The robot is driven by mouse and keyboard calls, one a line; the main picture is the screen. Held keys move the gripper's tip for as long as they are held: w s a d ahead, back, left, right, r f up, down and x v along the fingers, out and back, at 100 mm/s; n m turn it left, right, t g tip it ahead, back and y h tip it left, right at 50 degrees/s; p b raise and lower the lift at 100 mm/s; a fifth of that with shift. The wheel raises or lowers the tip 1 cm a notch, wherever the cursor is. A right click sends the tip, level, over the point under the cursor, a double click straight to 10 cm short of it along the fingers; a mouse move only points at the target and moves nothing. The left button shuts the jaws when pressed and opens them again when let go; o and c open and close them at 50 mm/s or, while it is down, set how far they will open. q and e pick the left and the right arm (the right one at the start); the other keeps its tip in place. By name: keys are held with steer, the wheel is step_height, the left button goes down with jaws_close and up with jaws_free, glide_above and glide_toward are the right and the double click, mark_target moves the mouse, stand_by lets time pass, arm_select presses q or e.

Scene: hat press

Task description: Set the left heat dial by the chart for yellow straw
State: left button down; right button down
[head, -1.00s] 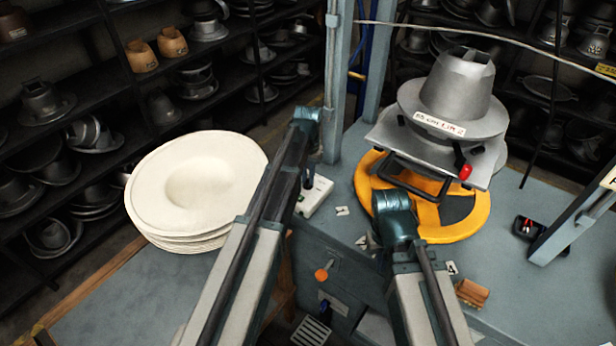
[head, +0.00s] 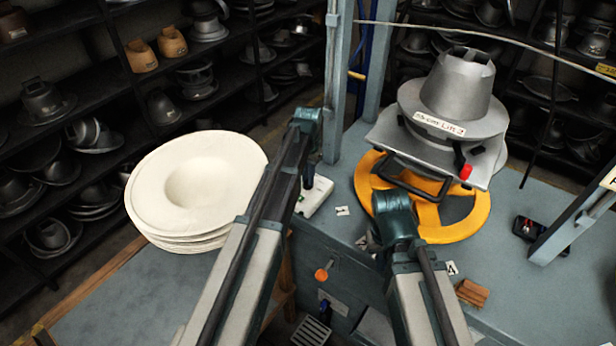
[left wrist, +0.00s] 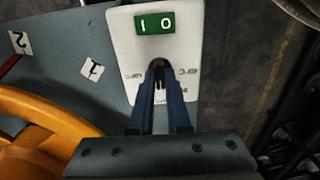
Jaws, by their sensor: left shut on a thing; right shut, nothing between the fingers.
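A white control panel (head: 318,197) sits at the left edge of the blue-grey bench. It also shows in the left wrist view (left wrist: 185,50), with a green plate (left wrist: 155,23) marked "1 0". Below the plate is a dark dial (left wrist: 158,65), with small marks around it that are mostly too blurred to read. My left gripper (left wrist: 160,85) is shut on the dial, and its fingers hide most of it. In the head view my left gripper (head: 308,177) points down at the panel. My right gripper (head: 372,240) is shut and empty beside the yellow ring; its fingertips are mostly hidden. I cannot make out a chart.
A metal hat form (head: 458,90) stands on a plate over the yellow ring (head: 470,225). Cream hat blanks (head: 165,185) are stacked on the left table. Small number cards, an orange knob (head: 321,274) and a brown block (head: 472,292) are nearby. Shelves of forms fill the back.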

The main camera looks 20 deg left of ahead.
arm_select(q)
steer(key=c, duration=0.9)
jaws_free()
steer(key=shift+r, duration=0.1)
step_height(320, 180, up, 14)
steer(key=p, duration=1.4)
steer(key=shift+f, duration=0.2)
